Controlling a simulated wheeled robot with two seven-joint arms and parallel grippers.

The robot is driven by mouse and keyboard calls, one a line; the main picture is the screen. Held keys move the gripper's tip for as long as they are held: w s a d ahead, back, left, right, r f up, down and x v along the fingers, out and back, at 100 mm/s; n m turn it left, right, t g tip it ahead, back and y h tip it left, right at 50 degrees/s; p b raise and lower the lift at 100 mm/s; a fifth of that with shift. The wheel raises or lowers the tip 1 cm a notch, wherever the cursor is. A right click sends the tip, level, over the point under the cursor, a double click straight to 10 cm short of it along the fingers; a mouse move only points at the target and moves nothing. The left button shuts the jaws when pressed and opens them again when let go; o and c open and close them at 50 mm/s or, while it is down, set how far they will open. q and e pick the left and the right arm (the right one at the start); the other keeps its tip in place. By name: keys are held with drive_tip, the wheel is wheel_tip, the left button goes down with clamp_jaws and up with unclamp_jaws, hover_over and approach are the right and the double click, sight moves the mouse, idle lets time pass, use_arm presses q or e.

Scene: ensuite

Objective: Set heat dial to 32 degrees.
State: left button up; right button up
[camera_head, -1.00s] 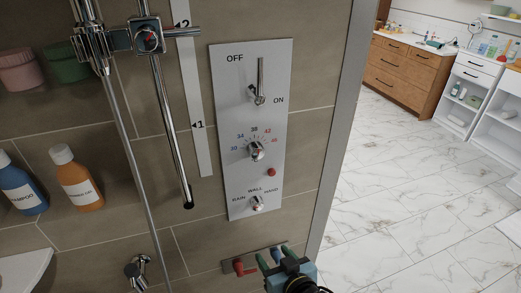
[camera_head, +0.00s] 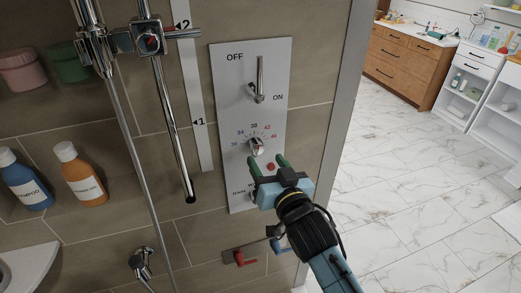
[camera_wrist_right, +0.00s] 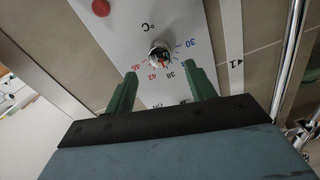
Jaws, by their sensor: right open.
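The heat dial (camera_head: 256,147) is a small chrome knob on the pale shower panel (camera_head: 227,80), ringed by numbers from blue 30 to red 46. It also shows in the right wrist view (camera_wrist_right: 159,54), where the panel appears upside down. A reddish mark shows on the knob, but I cannot read its exact setting. My right gripper (camera_head: 267,160) is open, its two green fingers pointing at the panel just below and right of the dial. In the right wrist view its fingertips (camera_wrist_right: 161,72) lie either side of the dial, with nothing between them. My left gripper is out of view.
The OFF/ON lever (camera_head: 260,80) is above the dial. A red button (camera_head: 271,167) is just below it, and the lower selector is mostly hidden by my gripper. A chrome shower rail (camera_head: 170,100) stands left. Red and blue valve handles (camera_head: 240,259) are below.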

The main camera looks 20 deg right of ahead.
sight(259, 149)
drive_tip(key=w, duration=0.5)
drive_tip(key=shift+a, duration=0.2)
drive_tip(key=shift+s, duration=0.1)
drive_tip(key=c, duration=1)
drive_tip(key=shift+p, duration=0.35)
